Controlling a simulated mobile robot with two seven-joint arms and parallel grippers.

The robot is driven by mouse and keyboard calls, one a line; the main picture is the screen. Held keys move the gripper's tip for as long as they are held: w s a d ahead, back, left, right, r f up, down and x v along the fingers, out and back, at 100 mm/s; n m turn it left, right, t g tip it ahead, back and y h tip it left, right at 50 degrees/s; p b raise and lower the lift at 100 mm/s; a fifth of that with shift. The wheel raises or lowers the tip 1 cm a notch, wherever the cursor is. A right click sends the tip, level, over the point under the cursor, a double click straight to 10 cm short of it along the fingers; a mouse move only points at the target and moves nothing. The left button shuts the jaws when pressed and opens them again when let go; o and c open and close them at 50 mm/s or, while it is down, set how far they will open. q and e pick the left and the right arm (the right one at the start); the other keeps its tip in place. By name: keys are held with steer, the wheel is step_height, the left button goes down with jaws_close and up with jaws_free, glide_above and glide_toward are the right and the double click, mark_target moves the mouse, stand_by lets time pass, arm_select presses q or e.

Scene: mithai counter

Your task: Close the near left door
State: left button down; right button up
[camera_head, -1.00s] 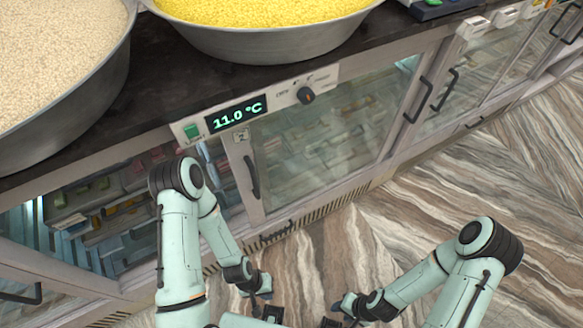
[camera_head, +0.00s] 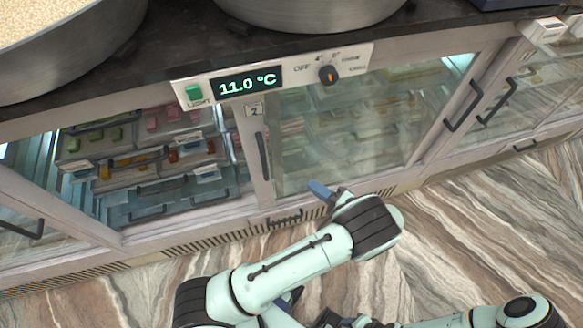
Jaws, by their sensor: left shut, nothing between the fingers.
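The glass-fronted counter has a framed glass panel (camera_head: 345,135) with a dark upright handle (camera_head: 262,156) on its left edge and a small "2" label above it. Left of that edge, the bay shows its sweet trays clearly, apparently with no glass over it. I cannot tell for certain which panel is the near left door. My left gripper (camera_head: 320,190) shows as a blue tip beyond my bent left arm, below and right of the handle, apparently apart from it. It is shut and empty; the arm hides part of it. My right gripper (camera_head: 358,321) is cut off at the bottom edge.
Trays of sweets (camera_head: 140,165) lie inside the left bay. A control panel (camera_head: 275,78) reads 11.0 °C. Metal bowls (camera_head: 60,60) stand on the dark countertop. More handles (camera_head: 465,108) show at the right. Marbled floor (camera_head: 480,220) lies open at the right.

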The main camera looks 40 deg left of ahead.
arm_select(q)
steer(key=s+a+r+p, duration=0.1)
steer(key=a+p, duration=0.1)
steer(key=a, duration=1)
steer(key=shift+s+a, duration=0.2)
steer(key=shift+a, duration=0.05)
